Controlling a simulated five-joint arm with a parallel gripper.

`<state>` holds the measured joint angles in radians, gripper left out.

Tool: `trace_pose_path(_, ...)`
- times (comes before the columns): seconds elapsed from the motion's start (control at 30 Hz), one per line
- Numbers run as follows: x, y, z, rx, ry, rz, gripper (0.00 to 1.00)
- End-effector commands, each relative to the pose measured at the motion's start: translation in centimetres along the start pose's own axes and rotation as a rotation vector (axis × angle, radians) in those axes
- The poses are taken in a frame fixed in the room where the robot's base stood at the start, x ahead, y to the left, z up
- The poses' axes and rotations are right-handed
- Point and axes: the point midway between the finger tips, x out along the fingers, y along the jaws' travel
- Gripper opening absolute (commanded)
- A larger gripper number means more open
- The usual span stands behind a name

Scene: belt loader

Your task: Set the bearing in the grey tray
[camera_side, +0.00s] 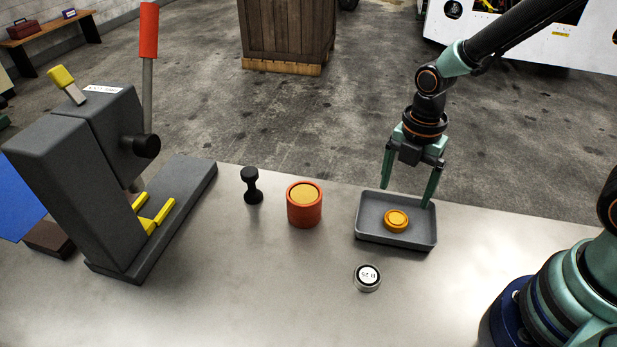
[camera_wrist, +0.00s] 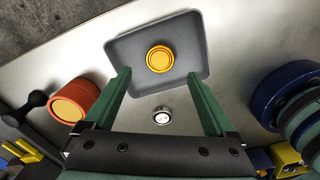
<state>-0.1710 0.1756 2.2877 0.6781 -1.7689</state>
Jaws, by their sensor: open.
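The bearing, an orange-yellow round part with a raised ring (camera_side: 396,221), lies flat on the floor of the grey tray (camera_side: 366,236), near its middle. My gripper (camera_side: 407,196) is open above the tray, its two green fingers spread apart and pointing down. Nothing is between the fingers in the side view. In the wrist view the bearing (camera_wrist: 159,59) shows whole inside the tray (camera_wrist: 190,28), just beyond the fingertips and apart from both.
A red cylinder with a yellow top (camera_side: 304,207) and a black dumbbell-shaped piece (camera_side: 251,186) stand left of the tray. A small round labelled dial (camera_side: 367,278) lies in front. A grey press (camera_side: 80,170) stands at the left. The table's front middle is clear.

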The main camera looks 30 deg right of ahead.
Motion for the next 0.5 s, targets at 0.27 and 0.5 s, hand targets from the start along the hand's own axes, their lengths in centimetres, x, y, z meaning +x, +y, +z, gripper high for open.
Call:
trace_pose_path(0.27,-4.1,0.1,0.0,0.0,-0.001,0.003,0.9)
trace_pose_path(0.5,-5.9,-0.1,0.3,0.095,-0.004,0.028,0.9)
